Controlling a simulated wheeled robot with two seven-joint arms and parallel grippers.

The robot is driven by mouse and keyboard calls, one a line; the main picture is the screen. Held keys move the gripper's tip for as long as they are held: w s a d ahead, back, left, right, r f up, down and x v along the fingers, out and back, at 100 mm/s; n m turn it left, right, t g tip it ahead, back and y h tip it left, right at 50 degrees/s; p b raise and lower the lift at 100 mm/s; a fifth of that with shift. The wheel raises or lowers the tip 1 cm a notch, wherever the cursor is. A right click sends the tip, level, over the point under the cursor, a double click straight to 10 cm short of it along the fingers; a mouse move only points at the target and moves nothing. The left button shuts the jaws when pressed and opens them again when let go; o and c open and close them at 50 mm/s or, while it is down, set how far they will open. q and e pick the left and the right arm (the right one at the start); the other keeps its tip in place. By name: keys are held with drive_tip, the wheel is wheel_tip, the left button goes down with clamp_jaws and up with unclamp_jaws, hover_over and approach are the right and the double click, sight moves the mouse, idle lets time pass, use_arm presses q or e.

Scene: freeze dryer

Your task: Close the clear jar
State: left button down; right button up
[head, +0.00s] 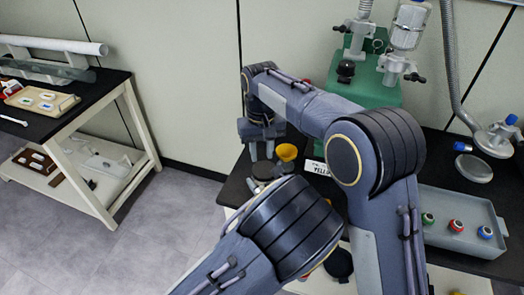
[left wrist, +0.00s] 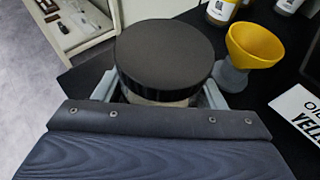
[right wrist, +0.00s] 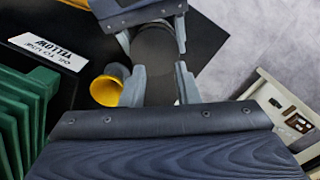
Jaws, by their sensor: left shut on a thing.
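The clear jar (left wrist: 165,101) stands on the black table with a round black lid (left wrist: 164,52) on its mouth. The lid hides most of the jar, and I cannot tell whether it is screwed tight. My left gripper is shut on the jar, its fingers on either side below the lid. In the head view my arm largely hides that gripper. My right gripper (head: 262,155) points down above the jar. Its fingers are apart in the right wrist view (right wrist: 158,85), with the lid (right wrist: 155,50) below and between them, and no finger touches the lid in the left wrist view.
A yellow funnel (left wrist: 255,45) stands close beside the jar, with a white label sign (left wrist: 299,112) near it. Brown bottles (left wrist: 221,11) stand behind. The green machine (head: 370,90) and a grey tray (head: 455,196) are to the right. A side bench (head: 75,115) is at left.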

drive_tip(key=o, duration=0.5)
drive_tip(key=shift+n, duration=0.9)
drive_tip(key=shift+c, duration=0.2)
drive_tip(key=o, duration=0.5)
drive_tip(key=n, duration=0.4)
drive_tip(key=shift+s+f, duration=0.1)
drive_tip(key=shift+o, duration=0.6)
drive_tip(key=n, duration=1.1)
drive_tip(key=shift+d, duration=0.1)
drive_tip(key=n, duration=0.2)
drive_tip(key=shift+r+n, duration=0.25)
drive_tip(key=shift+n, duration=0.15)
drive_tip(key=n, duration=0.5)
drive_tip(key=shift+d+r, duration=0.1)
drive_tip(key=shift+r, duration=0.2)
drive_tip(key=n, duration=0.4)
drive_tip(key=shift+d+r+n, duration=0.1)
drive_tip(key=shift+r+n, duration=0.2)
drive_tip(key=shift+n, duration=0.1)
drive_tip(key=n, duration=0.4)
drive_tip(key=shift+d+r, duration=0.1)
drive_tip(key=shift+r, duration=0.25)
